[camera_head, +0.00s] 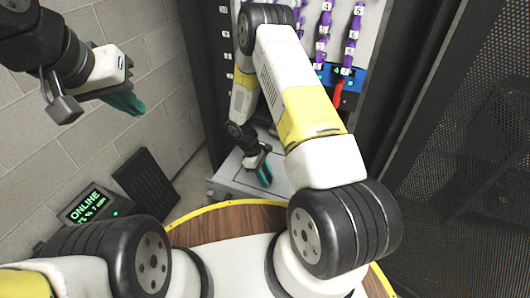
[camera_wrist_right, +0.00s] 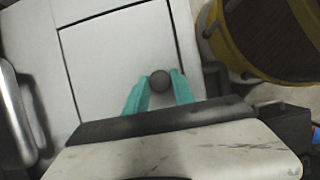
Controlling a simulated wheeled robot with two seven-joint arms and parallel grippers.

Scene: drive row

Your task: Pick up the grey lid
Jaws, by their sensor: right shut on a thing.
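The grey lid (camera_wrist_right: 110,60) is a pale, flat, square panel with a dark round knob (camera_wrist_right: 160,81) near one edge. Thin dark gaps run along its sides, within the pale top of a box. My right gripper (camera_wrist_right: 158,88) has its teal fingers on either side of the knob and is shut on it. In the head view my right gripper (camera_head: 264,170) is low over the grey box (camera_head: 228,181), and the arm hides much of the box top. I cannot tell whether the lid is raised. My left gripper (camera_head: 124,102) is high at the left, away from the box; its finger gap is unclear.
A rack with purple numbered plugs (camera_head: 324,22) and a red part (camera_head: 338,94) stands behind my right arm. A dark mesh door (camera_head: 460,130) is at the right. A screen reading ONLINE (camera_head: 88,205) and a black panel (camera_head: 145,180) are at the left. A metal handle (camera_wrist_right: 14,110) lies beside the lid.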

